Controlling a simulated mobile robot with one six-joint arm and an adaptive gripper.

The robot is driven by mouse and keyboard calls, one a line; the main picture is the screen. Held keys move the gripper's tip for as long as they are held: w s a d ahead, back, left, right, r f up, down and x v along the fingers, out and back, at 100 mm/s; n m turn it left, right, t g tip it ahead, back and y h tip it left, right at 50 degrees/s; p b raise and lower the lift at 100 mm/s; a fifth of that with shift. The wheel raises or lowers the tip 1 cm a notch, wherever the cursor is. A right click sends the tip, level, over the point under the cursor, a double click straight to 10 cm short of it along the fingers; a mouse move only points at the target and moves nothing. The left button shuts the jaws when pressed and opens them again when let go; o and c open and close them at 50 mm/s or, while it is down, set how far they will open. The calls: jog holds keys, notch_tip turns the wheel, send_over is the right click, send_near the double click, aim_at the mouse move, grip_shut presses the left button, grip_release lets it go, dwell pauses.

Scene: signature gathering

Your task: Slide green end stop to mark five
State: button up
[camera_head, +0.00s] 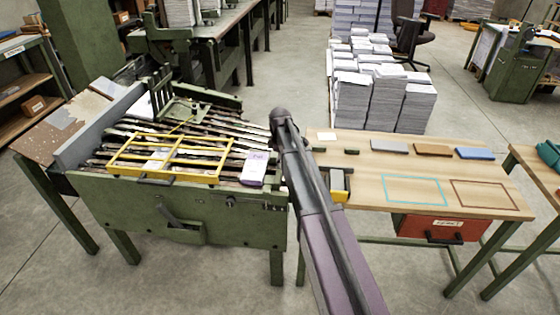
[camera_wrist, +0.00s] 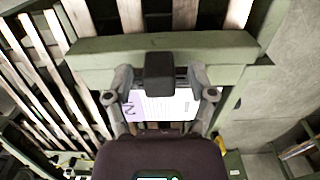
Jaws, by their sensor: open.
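A green bracket-like piece (camera_head: 186,109) sits across the far end of the dark slatted bed in the head view. It may be the end stop, but this is not certain. In the wrist view a green bar (camera_wrist: 90,57) crosses above my gripper (camera_wrist: 163,92), with a dark block (camera_wrist: 158,70) at its middle. My gripper is open, its fingers apart on either side of the block. My gripper is hidden in the head view. No mark five is readable.
A yellow frame (camera_head: 170,177) lies over the slats, with a white and purple packet (camera_head: 255,168) to its right. A wooden table (camera_head: 340,146) with outlined rectangles stands right of my arm. Paper stacks (camera_head: 384,98) stand behind it.

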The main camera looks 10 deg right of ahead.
grip_shut()
jog(key=d, duration=0.1)
jog(key=s+d, duration=0.1)
jog(key=d, duration=0.1)
dwell(0.3)
grip_release()
jog(key=shift+a, duration=0.1)
